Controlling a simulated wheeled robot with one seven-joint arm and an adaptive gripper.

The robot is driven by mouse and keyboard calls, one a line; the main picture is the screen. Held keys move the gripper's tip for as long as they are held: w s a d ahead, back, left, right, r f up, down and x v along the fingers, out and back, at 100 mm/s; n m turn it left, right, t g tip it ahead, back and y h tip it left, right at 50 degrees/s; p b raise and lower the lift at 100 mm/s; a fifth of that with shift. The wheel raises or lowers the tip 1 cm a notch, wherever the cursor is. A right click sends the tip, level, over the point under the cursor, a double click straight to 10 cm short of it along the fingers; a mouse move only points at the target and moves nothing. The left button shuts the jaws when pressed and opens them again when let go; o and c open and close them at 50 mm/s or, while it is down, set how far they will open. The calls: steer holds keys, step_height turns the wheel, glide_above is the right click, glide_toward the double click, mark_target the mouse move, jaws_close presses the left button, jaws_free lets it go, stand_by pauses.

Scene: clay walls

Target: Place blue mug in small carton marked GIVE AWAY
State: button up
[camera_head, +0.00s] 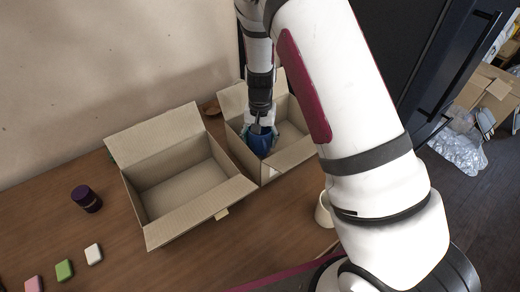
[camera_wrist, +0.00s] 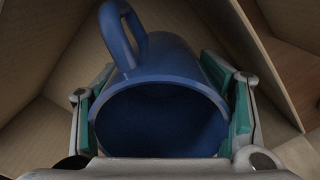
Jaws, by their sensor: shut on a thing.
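The blue mug (camera_head: 260,143) is held by my gripper (camera_head: 262,128) in the right-hand open carton (camera_head: 240,150). In the wrist view the mug (camera_wrist: 165,75) lies between the two green-padded fingers of my gripper (camera_wrist: 165,112), with its open mouth facing the camera and its handle up. Carton walls (camera_wrist: 55,60) surround it there. I cannot tell whether the mug touches the carton floor. No GIVE AWAY marking is readable on either carton. My arm hides part of the right carton.
A second, larger open carton (camera_head: 160,227) stands to the left and looks empty. A dark purple jar (camera_head: 86,198) and pink, green (camera_head: 64,270) and white blocks lie at the table's left. A cream-coloured cup (camera_head: 323,211) is partly hidden by my arm.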

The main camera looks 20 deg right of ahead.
steer(key=shift+f, duration=2.35)
steer(key=o, duration=1.5)
steer(key=shift+r, duration=0.1)
step_height(320, 180, up, 11)
step_height(320, 180, up, 20)
steer(key=n+t+y, duration=0.2)
steer(key=n, duration=0.1)
glide_above(260, 150)
steer(key=s, duration=1)
steer(key=s+d+r+n+h, duration=0.1)
steer(key=s+r, duration=0.1)
steer(key=s, duration=0.7)
steer(key=s+d+r+n+t+h, duration=0.1)
steer(key=s+r, duration=0.1)
steer(key=s, duration=0.7)
steer(key=shift+s+d+r+t, duration=0.15)
steer(key=shift+d+r+t, duration=0.15)
